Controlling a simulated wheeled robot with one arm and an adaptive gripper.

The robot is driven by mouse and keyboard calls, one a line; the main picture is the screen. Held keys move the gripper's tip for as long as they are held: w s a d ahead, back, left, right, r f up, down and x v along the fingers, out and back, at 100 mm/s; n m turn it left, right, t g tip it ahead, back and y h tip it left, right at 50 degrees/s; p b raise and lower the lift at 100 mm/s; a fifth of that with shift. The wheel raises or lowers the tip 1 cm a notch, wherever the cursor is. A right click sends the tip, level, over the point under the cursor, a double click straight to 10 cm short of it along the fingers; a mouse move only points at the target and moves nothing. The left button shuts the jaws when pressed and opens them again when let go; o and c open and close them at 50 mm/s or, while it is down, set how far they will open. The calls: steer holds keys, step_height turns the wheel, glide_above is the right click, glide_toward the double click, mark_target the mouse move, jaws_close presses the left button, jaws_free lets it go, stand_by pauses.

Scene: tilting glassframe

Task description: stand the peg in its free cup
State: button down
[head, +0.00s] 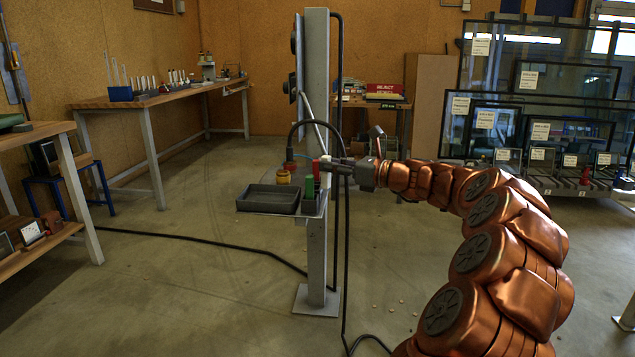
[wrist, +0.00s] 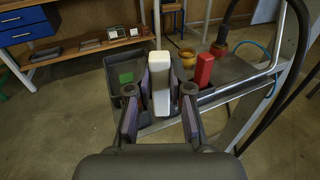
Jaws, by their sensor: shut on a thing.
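My gripper (wrist: 160,112) is shut on a white peg (wrist: 160,82), which stands up between its two padded fingers. In the head view my gripper (head: 345,167) reaches in from the right to the small shelf on the post, with a bit of white (head: 325,159) at its tip. A red peg (wrist: 204,70) stands upright on the shelf, right of the white one. A green block (head: 309,186) is at the shelf's front; in the wrist view a green patch (wrist: 126,78) shows left of the fingers. The white peg's lower end and any cup under it are hidden.
A dark tray (head: 268,208) sits on the shelf's left side, with a yellow round pot (head: 283,177) behind it. The grey post (head: 316,100) and black cables rise close by. Glass panes (head: 545,85) stand in a rack at right. Open floor lies left.

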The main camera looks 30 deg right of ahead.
steer(key=shift+w+a+f+b, duration=0.25)
steer(key=shift+w+f+b, duration=0.55)
steer(key=shift+w+f, duration=0.35)
steer(key=shift+w+a+f+b, duration=0.2)
steer(key=shift+w+f+b, duration=0.65)
steer(key=shift+w, duration=0.35)
steer(key=shift+p, duration=0.3)
steer(key=c, duration=1.1)
jaws_free()
steer(key=shift+o, duration=0.2)
